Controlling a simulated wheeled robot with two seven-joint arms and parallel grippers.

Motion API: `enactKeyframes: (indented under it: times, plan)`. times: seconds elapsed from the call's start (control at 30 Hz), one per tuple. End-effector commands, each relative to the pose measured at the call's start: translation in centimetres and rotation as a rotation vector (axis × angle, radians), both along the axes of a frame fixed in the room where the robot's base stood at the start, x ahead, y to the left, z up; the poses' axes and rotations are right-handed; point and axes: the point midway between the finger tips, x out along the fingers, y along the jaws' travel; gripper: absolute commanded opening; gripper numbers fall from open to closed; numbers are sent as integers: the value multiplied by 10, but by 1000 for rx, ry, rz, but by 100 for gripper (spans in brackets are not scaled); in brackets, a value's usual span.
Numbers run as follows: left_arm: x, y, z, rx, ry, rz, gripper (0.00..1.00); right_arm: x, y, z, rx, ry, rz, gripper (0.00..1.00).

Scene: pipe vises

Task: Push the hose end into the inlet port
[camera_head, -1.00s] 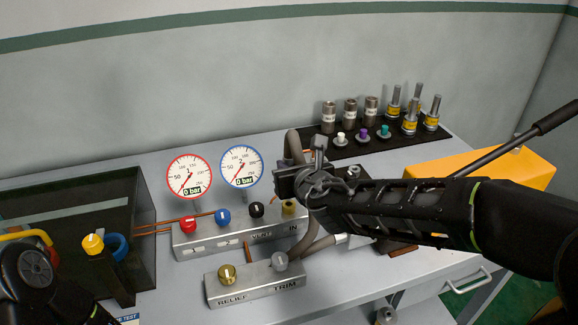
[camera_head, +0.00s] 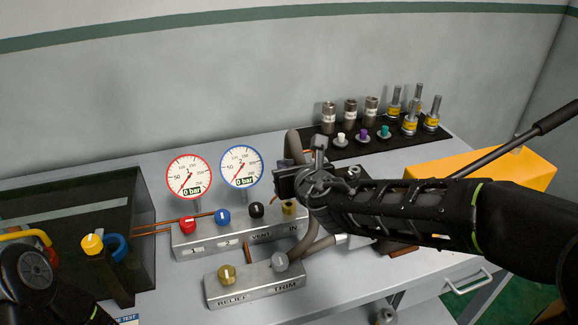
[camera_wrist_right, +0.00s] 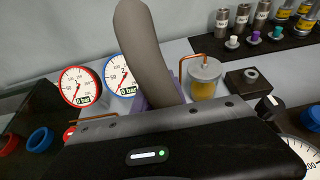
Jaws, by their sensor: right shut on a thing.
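The grey hose (camera_head: 293,145) loops up behind my right gripper (camera_head: 287,180), and in the wrist view it rises thick and grey (camera_wrist_right: 145,50) from the gripper. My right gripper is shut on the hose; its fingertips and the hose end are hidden. The gripper is just above the right end of the upper metal manifold block (camera_head: 235,232). The brass inlet port (camera_head: 288,208) beside the IN label sits just below the gripper. I cannot tell the gap between hose end and port. Part of my left arm shows at the lower left, without its fingers.
Gauge 1 (camera_head: 189,176) and gauge 2 (camera_head: 241,166) stand behind the block, reading 0 bar. Red (camera_head: 187,225), blue (camera_head: 222,216) and black (camera_head: 256,210) knobs line it. A relief and trim block (camera_head: 255,288) lies in front. Fittings stand on a black mat (camera_head: 350,150).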

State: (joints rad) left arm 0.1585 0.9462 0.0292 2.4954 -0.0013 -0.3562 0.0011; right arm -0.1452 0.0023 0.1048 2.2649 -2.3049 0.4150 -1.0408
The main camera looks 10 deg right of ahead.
Motion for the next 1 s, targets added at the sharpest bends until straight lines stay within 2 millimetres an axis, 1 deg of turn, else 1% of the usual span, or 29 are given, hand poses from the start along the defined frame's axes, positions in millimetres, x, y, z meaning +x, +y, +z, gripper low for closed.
enactKeyframes:
  times: [1.0]
  plan:
    - [0,0,-7,0,0,0,36,0,0,1,-1,-3,0,0]
